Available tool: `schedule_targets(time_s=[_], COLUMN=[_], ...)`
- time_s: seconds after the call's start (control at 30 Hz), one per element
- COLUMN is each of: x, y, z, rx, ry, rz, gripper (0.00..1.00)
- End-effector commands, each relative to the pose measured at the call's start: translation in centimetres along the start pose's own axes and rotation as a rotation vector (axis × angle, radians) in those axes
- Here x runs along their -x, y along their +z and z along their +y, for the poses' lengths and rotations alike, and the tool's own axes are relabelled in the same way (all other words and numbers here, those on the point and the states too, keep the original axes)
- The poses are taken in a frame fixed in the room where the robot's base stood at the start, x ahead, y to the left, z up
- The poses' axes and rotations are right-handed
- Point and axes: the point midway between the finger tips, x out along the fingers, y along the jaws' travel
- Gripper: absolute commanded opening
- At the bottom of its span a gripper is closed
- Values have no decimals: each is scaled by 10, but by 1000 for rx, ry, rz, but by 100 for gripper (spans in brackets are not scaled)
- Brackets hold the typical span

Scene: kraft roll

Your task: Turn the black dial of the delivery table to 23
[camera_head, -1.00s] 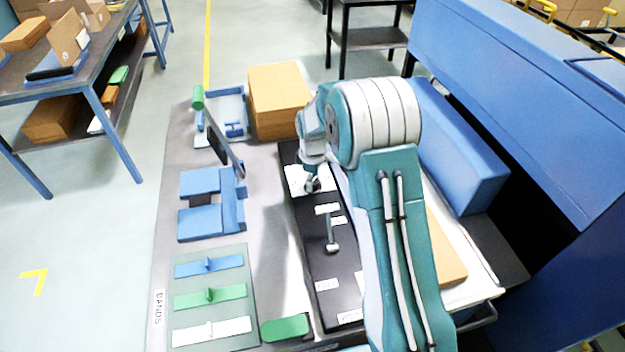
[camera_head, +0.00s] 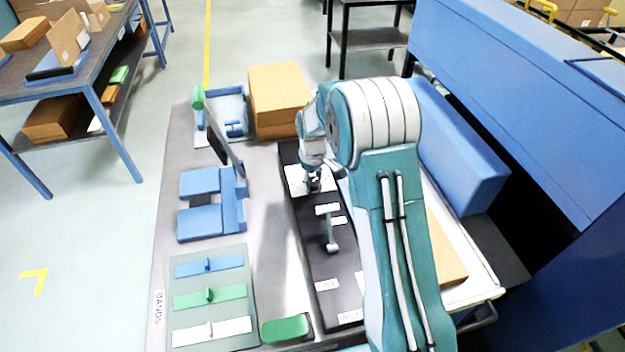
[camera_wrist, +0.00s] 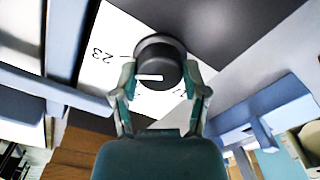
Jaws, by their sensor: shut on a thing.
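The black dial (camera_wrist: 160,60) sits on a white scale plate (camera_wrist: 105,78) of the delivery table. Its white pointer mark points left in the wrist view. The printed 23 (camera_wrist: 102,56) and its tick lie up and left of the pointer, so the mark is not in line with that tick. Another number near the dial is partly hidden by my fingers. My gripper (camera_wrist: 162,78) is shut on the dial, one finger on each side. In the head view my gripper (camera_head: 314,184) is over the white plate (camera_head: 295,179), and the dial is mostly hidden.
A cardboard box (camera_head: 279,100) stands behind the dial panel. A small lever (camera_head: 331,238) on the black panel is near my gripper. A blue fixture (camera_head: 213,205) and a tray of bands (camera_head: 212,335) are to the left.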

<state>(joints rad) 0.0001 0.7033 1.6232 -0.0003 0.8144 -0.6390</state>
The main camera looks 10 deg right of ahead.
Motion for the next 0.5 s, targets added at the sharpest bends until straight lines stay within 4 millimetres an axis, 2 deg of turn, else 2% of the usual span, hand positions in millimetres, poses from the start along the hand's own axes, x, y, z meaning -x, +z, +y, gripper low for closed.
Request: schedule_targets(time_s=[0.13, 0.17, 0.2, 0.23, 0.5], x=[-2, -2, -2, -2, 0], y=[1, 1, 1, 1, 1], z=[0, 0, 0, 0, 0], rx=[-2, -1, -1, -1, 0], ry=[-2, -2, -2, -2, -1], rz=[-2, -2, -2, -2, -1], gripper=[10, 62, 80, 92, 92])
